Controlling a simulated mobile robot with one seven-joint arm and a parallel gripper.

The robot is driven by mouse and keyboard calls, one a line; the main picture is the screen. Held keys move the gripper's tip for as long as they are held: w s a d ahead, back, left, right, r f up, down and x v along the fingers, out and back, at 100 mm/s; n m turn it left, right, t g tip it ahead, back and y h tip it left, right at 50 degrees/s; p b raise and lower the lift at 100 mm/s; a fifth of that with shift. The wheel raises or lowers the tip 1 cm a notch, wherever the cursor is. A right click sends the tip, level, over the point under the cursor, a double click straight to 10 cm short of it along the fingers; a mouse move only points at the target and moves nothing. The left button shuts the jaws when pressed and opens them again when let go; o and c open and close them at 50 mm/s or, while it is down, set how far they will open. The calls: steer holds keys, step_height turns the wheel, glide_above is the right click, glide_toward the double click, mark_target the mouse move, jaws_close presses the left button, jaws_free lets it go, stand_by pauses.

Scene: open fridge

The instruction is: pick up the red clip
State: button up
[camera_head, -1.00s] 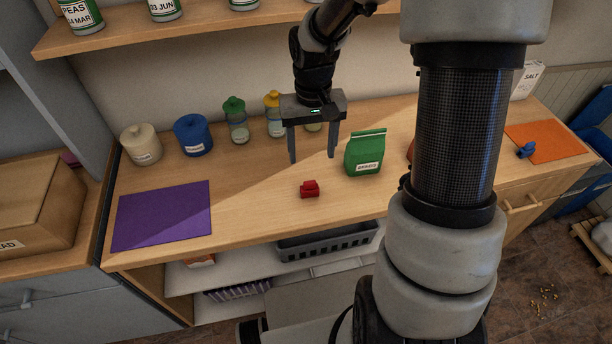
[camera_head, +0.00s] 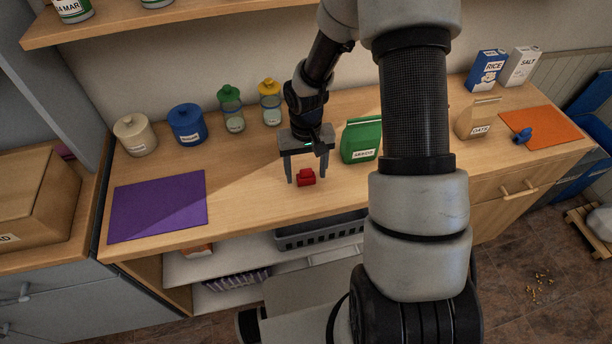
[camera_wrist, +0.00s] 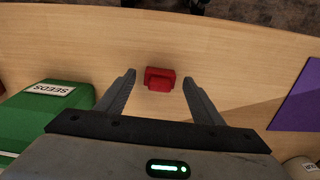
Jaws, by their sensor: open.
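The red clip (camera_head: 306,177) lies on the wooden counter near its front edge. It also shows in the wrist view (camera_wrist: 159,79), just beyond the fingertips and roughly midway between them. My gripper (camera_head: 305,181) is open and empty, its fingers pointing down at the clip. In the head view the fingers appear on either side of the clip, the right one partly behind it. The wrist view shows the two fingers (camera_wrist: 159,82) apart, with wood visible between each finger and the clip.
A green bag (camera_head: 361,140) stands close to the right of my gripper. A purple mat (camera_head: 158,206) lies at the left of the counter (camera_head: 250,195). Jars, including a blue one (camera_head: 187,124), line the back. An orange mat (camera_head: 548,130) with a blue clip (camera_head: 523,136) is at the right.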

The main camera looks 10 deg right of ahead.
mark_target(306, 170)
steer(key=c, duration=1.1)
step_height(306, 170, up, 10)
steer(key=shift+f, duration=0.1)
